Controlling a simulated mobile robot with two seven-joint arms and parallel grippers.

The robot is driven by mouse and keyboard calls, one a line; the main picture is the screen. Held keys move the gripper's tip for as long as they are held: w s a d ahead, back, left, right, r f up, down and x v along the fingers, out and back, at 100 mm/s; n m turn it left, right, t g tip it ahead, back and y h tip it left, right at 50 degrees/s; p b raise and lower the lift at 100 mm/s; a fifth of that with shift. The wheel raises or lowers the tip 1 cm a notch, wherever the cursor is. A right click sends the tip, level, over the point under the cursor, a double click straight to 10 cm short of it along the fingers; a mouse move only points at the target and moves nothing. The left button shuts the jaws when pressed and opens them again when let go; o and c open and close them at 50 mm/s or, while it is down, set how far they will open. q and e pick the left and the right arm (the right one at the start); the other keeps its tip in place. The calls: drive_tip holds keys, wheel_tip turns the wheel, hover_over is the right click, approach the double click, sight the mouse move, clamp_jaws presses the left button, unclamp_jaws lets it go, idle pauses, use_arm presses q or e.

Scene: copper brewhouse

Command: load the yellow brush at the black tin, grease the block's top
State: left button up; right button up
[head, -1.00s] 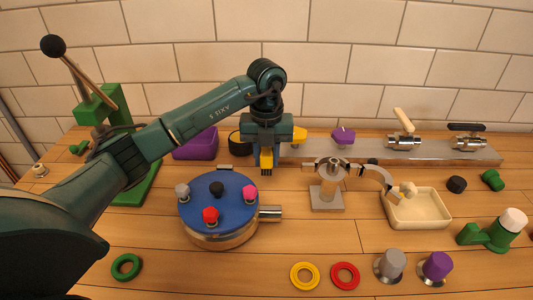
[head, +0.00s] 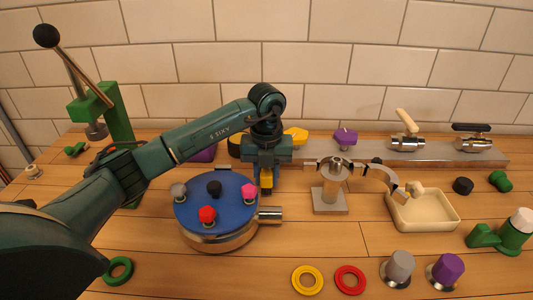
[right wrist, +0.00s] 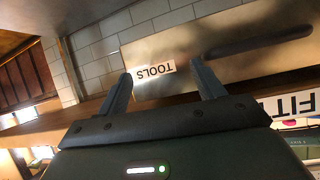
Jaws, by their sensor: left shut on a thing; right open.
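My left gripper (head: 266,172) is shut on the yellow brush (head: 267,180), which points down with dark bristles at its lower end. The brush is just right of the blue-topped round fixture; I cannot tell whether its bristles touch anything. A round black tin (head: 235,147) stands behind my left arm, left of the gripper and partly hidden. A grey block (head: 329,199) with a post on it stands to the right of the brush, apart from it; I cannot tell if this is the task's block. My right gripper (right wrist: 162,70) is open and empty in the right wrist view.
The blue-topped fixture (head: 232,214) carries several coloured knobs. A metal rail (head: 370,155) with valves lies at the back. A cream tray (head: 430,223) is at the right. Yellow (head: 307,280) and red (head: 350,280) rings lie in front. A drawer labelled TOOLS (right wrist: 190,65) shows in the right wrist view.

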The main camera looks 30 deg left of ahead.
use_arm(q)
drive_tip(key=shift+f+b, duration=0.45)
drive_tip(key=shift+f, duration=0.5)
drive_tip(key=o, duration=0.5)
drive_tip(key=shift+r, duration=0.2)
drive_tip(key=o, duration=0.4)
drive_tip(key=shift+o, duration=0.2)
drive_tip(key=shift+r+p, duration=0.15)
drive_tip(key=shift+p, duration=0.15)
drive_tip(key=shift+r, duration=0.3)
clamp_jaws()
drive_tip(key=shift+r+p, duration=0.15)
drive_tip(key=shift+p, duration=0.2)
